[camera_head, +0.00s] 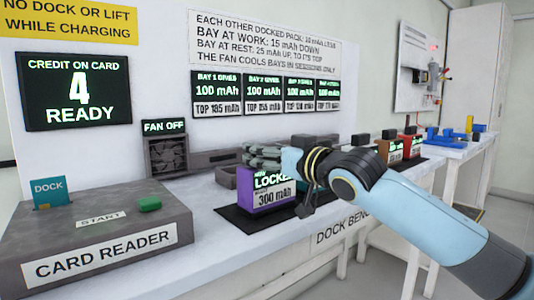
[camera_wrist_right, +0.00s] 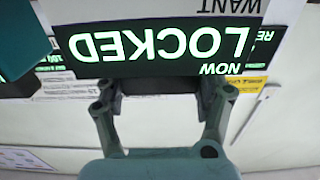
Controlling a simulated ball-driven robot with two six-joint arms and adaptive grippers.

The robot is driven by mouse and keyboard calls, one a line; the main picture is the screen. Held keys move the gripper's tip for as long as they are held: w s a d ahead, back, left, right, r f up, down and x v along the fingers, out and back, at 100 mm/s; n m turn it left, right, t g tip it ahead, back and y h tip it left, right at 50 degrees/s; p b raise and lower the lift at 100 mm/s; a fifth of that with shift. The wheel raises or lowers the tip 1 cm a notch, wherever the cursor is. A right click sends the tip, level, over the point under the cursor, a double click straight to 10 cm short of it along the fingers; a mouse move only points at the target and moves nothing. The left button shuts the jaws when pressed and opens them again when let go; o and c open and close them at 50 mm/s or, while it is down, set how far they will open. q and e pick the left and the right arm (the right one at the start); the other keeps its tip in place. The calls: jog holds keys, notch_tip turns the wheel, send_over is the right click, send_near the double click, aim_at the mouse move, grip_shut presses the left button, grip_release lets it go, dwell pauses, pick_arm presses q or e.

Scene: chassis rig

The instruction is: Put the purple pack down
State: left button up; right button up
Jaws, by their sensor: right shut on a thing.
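The purple pack (camera_head: 246,190) stands upright over a dark mat (camera_head: 245,226) on the bench, with a display reading NOW LOCKED and 300 mAh. Whether its base touches the mat, I cannot tell. My right gripper (camera_head: 268,158) reaches in from the right over the pack's top and is shut on it. In the right wrist view, my right gripper (camera_wrist_right: 160,88) has its fingers on either side of a dark block under the upside-down LOCKED display (camera_wrist_right: 160,45). My left gripper is not in view.
The card reader (camera_head: 110,230), with a blue DOCK card (camera_head: 49,192) and green button (camera_head: 150,204), stands at the front left. A fan (camera_head: 167,154) marked OFF is behind it. Other packs (camera_head: 388,151) stand farther right. Bare bench lies between the reader and mat.

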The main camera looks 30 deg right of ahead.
jog(key=o, duration=1.8)
jog(key=shift+c, duration=0.2)
pick_arm(q)
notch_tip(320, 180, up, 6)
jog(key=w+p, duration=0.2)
jog(key=p, duration=0.4)
pick_arm(e)
jog(key=s, duration=1.2)
jog(key=shift+d, duration=0.45)
jog(key=shift+r, duration=0.1)
